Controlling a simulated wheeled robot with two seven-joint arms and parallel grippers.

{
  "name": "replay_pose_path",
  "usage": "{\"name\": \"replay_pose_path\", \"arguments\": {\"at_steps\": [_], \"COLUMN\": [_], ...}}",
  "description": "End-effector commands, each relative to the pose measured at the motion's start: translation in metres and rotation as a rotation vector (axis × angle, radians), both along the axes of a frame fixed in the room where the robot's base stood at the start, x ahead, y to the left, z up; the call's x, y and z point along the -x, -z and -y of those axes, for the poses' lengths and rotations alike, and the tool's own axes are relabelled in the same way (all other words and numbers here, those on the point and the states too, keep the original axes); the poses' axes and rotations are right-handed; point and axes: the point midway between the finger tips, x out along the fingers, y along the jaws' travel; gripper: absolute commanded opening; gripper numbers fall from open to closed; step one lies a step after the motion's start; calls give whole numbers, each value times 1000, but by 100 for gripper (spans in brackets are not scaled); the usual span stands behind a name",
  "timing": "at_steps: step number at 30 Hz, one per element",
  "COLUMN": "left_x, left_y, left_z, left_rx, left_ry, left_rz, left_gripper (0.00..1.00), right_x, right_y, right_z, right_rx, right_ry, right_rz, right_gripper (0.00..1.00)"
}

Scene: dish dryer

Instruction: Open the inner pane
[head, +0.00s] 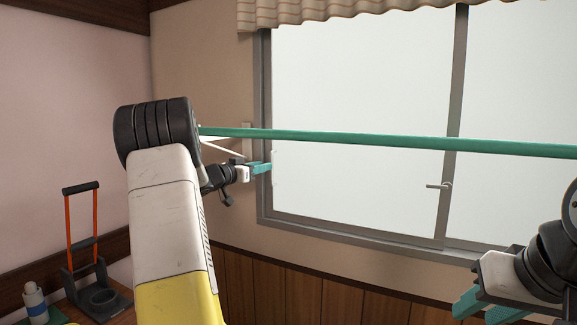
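The window has a left glass pane (355,90) and a right glass pane (515,90), which meet at a grey upright stile (453,95). A small latch (440,185) sits on that stile. I cannot tell which pane is the inner one; no open gap shows. My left gripper (262,168), with teal fingers, is at the window's left frame, overlapping it in the view; contact and finger gap cannot be judged. My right gripper (486,308) is low at the right, below the window, its two teal fingers apart and empty.
A green rod (350,136) crosses in front of the window. A striped curtain valance (300,12) hangs above. A rack with orange uprights (96,215) and a pale bottle (34,300) stand at the lower left. Wood panelling (300,295) lies below the window.

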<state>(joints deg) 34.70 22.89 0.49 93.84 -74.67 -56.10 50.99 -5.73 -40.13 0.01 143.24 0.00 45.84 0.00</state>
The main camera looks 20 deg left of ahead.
Motion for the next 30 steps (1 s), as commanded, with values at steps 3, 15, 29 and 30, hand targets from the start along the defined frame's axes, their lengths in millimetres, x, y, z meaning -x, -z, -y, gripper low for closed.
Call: {"name": "replay_pose_path", "arguments": {"at_steps": [3,15,29,30], "left_x": [-18,-38,-37,-37], "left_y": [0,0,0,0], "left_z": [7,13,13,13], "left_rx": [0,-1,-1,-1], "left_ry": [2,-1,-1,-1], "left_rz": [1,0,0,0], "left_gripper": [32,32,0,0], "right_x": [0,0,0,0], "right_y": [0,0,0,0], "right_z": [0,0,0,0], "right_rx": [0,0,0,0], "right_ry": [0,0,0,0], "right_rz": [0,0,0,0], "right_gripper": [36,36,36,36]}}
